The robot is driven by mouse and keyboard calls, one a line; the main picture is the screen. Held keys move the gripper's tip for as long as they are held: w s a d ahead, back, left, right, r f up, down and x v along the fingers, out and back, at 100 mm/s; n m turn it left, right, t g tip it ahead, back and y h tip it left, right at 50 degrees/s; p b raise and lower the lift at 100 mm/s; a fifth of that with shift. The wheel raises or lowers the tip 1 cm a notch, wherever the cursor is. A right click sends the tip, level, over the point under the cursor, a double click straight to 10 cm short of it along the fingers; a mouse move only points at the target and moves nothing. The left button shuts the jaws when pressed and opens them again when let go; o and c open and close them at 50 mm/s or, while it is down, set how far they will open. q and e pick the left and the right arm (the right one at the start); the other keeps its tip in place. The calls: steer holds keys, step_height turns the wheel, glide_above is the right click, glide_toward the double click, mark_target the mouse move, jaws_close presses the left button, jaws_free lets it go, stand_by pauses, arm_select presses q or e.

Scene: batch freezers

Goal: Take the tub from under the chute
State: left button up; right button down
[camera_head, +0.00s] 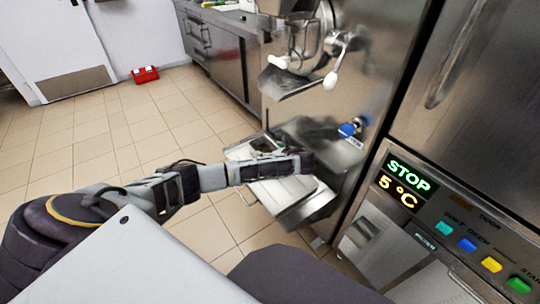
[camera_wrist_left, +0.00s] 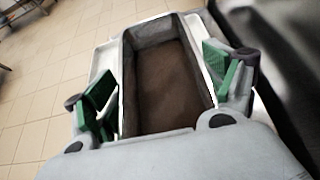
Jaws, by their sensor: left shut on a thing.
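The tub (camera_wrist_left: 167,82) is a long, deep metal box with a pale rim and a dark brown inside, seen from above in the left wrist view. My left gripper (camera_wrist_left: 160,90) has its green-padded fingers on either side of the tub and is shut on it. In the head view my left gripper (camera_head: 290,165) hides most of the tub; a dark bit of it (camera_head: 262,145) shows behind the gripper. The metal chute (camera_head: 290,82) of the freezer is above and behind. My right gripper is not in view.
A steel shelf (camera_head: 310,207) juts from the freezer front around the gripper. A blue-capped knob (camera_head: 347,130) is close on the right. A control panel (camera_head: 470,235) reads STOP and 5 °C. A red box (camera_head: 145,75) lies by the far wall.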

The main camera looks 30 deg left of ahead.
arm_select(q)
steer(key=shift+a+r+p, duration=0.1)
steer(key=shift+r+p, duration=0.2)
steer(key=shift+r, duration=0.35)
step_height(320, 180, up, 9)
steer(key=p, duration=0.2)
steer(key=shift+f+p, duration=0.15)
steer(key=shift+p, duration=0.2)
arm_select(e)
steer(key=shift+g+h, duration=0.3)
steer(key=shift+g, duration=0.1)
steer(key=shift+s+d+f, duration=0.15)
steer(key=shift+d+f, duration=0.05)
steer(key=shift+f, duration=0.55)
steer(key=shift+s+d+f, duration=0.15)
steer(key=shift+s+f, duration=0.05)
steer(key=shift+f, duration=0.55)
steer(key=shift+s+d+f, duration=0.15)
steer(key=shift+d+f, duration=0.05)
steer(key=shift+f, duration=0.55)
